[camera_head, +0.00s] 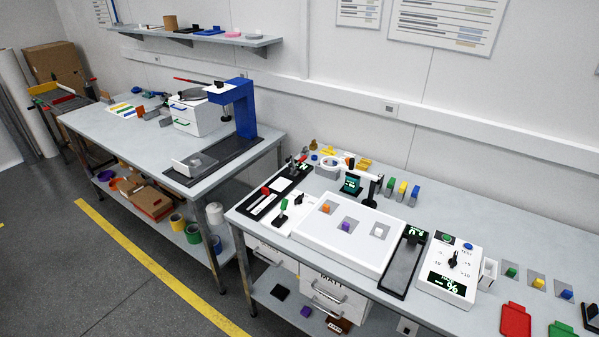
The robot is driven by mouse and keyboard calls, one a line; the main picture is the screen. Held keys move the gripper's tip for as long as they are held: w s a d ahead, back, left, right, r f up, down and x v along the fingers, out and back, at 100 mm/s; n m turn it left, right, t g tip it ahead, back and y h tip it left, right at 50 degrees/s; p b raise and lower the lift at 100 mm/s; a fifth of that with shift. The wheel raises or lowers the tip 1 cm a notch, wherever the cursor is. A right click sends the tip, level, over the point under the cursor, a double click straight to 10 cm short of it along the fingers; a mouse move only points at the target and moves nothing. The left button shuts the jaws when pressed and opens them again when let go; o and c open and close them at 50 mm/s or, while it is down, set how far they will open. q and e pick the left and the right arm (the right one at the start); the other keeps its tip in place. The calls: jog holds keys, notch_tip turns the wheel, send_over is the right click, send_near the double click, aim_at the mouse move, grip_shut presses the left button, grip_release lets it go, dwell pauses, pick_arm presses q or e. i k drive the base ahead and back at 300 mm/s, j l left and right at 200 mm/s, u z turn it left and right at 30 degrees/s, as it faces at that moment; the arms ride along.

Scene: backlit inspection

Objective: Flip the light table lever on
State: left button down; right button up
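The light table (330,251) is a white, low box on the right workbench, with an orange piece (326,209), a purple piece (346,227) and a square recess (379,231) on its top. A small upright lever with a green tip (284,205) stands on a white base at its left side. A lever with a red tip (266,191) stands farther left on a black panel. I cannot tell from the picture whether either lever is on or off. Neither of my grippers shows in this view.
A white control box (449,271) with a dial stands right of the light table, past a black tray (403,262). A small dark screen (351,184) and an arm-like stand (370,190) are behind it. Red (515,320) and green trays lie at the lower right. Floor in front is clear.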

aim_at(283, 206)
jog(key=i+z, duration=0.15)
jog(key=i, duration=0.25)
jog(key=i+j+z, duration=0.2)
jog(key=i, duration=0.15)
jog(key=i+j+z, duration=0.15)
jog(key=i, duration=0.25)
